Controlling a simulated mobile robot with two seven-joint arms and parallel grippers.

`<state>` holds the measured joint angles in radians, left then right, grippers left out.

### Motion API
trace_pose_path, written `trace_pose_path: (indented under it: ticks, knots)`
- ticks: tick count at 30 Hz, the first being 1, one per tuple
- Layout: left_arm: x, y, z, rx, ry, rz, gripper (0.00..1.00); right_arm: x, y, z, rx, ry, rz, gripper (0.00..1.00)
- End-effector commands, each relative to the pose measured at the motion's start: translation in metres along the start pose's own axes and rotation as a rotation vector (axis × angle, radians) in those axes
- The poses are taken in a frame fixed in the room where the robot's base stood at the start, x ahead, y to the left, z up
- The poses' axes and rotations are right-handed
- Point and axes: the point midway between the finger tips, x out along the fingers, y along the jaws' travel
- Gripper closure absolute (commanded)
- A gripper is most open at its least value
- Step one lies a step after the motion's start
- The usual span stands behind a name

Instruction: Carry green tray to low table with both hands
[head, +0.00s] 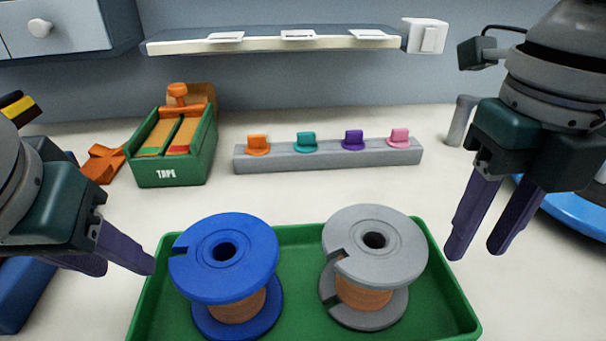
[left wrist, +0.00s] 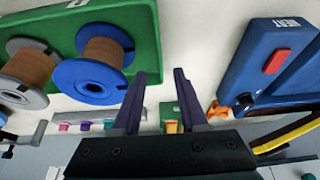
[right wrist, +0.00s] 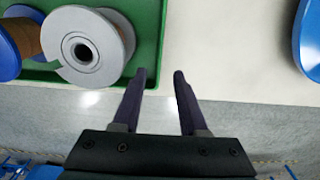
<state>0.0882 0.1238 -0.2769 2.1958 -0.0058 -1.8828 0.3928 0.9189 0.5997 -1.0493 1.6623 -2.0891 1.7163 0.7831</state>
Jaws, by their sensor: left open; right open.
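The green tray (head: 300,242) lies on the white surface in front of me in the head view. A blue spool (head: 224,262) and a grey spool (head: 372,262) stand upright in it, both wound with copper-coloured wire. My left gripper (head: 130,268) is open and empty by the tray's left edge. My right gripper (head: 475,250) is open and empty, above and beside the tray's right edge. The tray (left wrist: 150,20) also shows in the left wrist view, left of the fingers, and the tray (right wrist: 150,50) shows in the right wrist view. I see no low table.
A green tape box (head: 170,165) and a grey rail (head: 325,158) with coloured clips stand behind the tray. A blue device (left wrist: 265,65) lies left of the tray in the head view. A blue round object (head: 565,210) is at the right. A shelf (head: 275,45) hangs at the back.

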Motion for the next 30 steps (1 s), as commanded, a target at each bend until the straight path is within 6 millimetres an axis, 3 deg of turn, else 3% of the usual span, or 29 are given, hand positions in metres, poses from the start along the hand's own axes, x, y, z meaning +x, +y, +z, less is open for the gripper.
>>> trace_pose_path:
  ticks: [6, 13, 26, 30]
  knots:
    - [0.040, -0.001, 0.001, 0.000, -0.005, -0.002, 0.57, 0.040, 0.001, -0.001, -0.001, 0.005, 0.001, 0.57]
    - [0.069, 0.000, 0.000, 0.000, -0.002, -0.001, 0.57, 0.069, 0.001, -0.001, -0.001, 0.002, 0.001, 0.57]
    - [0.077, 0.000, 0.000, 0.000, 0.000, 0.001, 0.57, 0.077, 0.001, 0.000, -0.002, 0.000, 0.001, 0.57]
    - [0.077, 0.000, 0.000, 0.000, 0.000, 0.001, 0.73, 0.077, 0.001, 0.000, -0.002, 0.000, 0.001, 0.73]
